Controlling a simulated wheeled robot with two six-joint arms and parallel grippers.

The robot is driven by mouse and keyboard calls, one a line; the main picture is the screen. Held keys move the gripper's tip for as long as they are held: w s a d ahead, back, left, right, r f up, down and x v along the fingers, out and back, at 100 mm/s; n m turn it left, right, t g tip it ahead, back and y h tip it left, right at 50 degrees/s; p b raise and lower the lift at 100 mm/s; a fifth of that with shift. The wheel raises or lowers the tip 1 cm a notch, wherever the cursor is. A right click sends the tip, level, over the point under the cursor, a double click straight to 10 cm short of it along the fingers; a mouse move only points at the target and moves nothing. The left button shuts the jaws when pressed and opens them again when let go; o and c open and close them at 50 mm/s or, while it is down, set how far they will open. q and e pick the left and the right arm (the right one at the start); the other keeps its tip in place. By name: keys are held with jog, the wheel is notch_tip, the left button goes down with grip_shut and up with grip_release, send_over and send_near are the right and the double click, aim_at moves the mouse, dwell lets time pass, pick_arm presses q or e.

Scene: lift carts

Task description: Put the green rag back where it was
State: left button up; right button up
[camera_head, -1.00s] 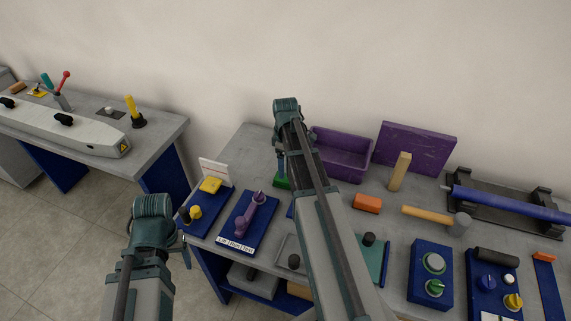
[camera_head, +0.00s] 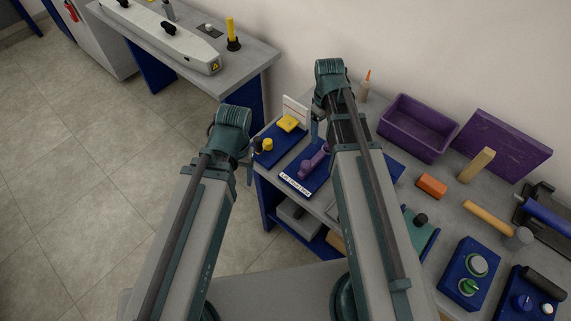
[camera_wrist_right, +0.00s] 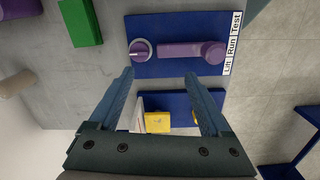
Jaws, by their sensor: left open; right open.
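A small green piece (camera_wrist_right: 80,22) with straight edges lies on the grey table in the right wrist view. It may be the folded green rag, but I cannot tell for sure. In the head view it is hidden behind my right arm. My right gripper (camera_wrist_right: 160,76) is open and empty, with its fingertips near the edge of the blue panel with the purple lever (camera_wrist_right: 180,50). It also shows in the head view (camera_head: 315,132) above the table's left part. My left gripper (camera_head: 249,168) is open and empty beside the table's left edge.
A purple bin (camera_head: 418,128) and purple board (camera_head: 503,145) stand at the back. An orange block (camera_head: 432,186), a wooden block (camera_head: 477,165), a mallet (camera_head: 490,217) and blue button boxes (camera_head: 469,272) fill the right side. A second table (camera_head: 215,85) stands at upper left.

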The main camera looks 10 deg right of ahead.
jog(key=s+a+m, duration=0.2)
jog(key=s+a, duration=1)
jog(key=a, duration=0.3)
jog(key=shift+s+m+h, duration=0.25)
jog(key=shift+m+h, duration=0.05)
jog(key=shift+h, duration=0.1)
pick_arm(q)
jog(key=shift+f, duration=0.1)
